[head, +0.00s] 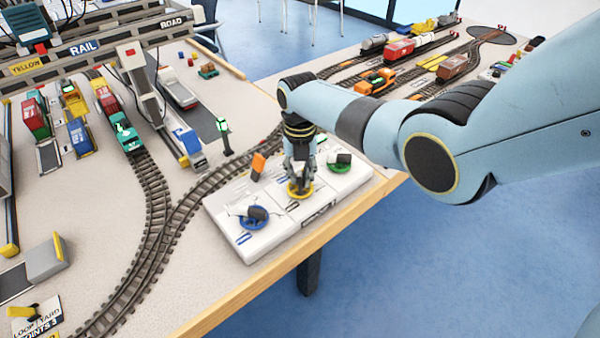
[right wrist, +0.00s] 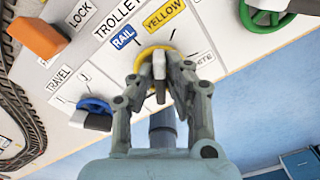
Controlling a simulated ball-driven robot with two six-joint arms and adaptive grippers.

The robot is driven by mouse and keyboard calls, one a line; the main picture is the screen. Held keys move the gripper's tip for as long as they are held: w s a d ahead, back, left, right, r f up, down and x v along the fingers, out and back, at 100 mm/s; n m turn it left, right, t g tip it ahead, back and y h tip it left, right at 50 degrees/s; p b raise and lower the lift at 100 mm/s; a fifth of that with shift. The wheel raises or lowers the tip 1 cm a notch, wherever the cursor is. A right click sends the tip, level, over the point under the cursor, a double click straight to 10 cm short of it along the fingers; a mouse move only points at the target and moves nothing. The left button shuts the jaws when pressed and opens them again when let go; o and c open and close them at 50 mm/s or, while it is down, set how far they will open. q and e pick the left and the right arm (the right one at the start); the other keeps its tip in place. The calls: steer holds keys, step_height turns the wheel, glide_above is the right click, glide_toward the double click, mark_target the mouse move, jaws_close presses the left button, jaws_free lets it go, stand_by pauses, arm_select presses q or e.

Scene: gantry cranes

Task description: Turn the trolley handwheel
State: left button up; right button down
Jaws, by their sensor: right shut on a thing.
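The trolley handwheel is yellow and sits mid-panel on the white control box (head: 232,232). Its yellow rim (head: 294,194) shows under my right gripper (head: 299,178) in the head view. In the right wrist view the handwheel (right wrist: 146,54) lies below the TROLLEY label, with RAIL, YELLOW and WHITE marks around it. My left gripper is not in view.
A blue handwheel (head: 253,223) marked TRAVEL (right wrist: 60,77) and a green handwheel (head: 339,167) flank the yellow one. An orange LOCK lever (head: 258,164) stands behind. Tracks (head: 150,230) curve past the box; the gantry crane (head: 130,50) is at upper left.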

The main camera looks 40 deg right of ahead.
mark_target(299, 176)
stand_by(0.3)
steer(key=c, duration=1.4)
jaws_free()
steer(key=shift+o, duration=0.2)
step_height(299, 176, up, 12)
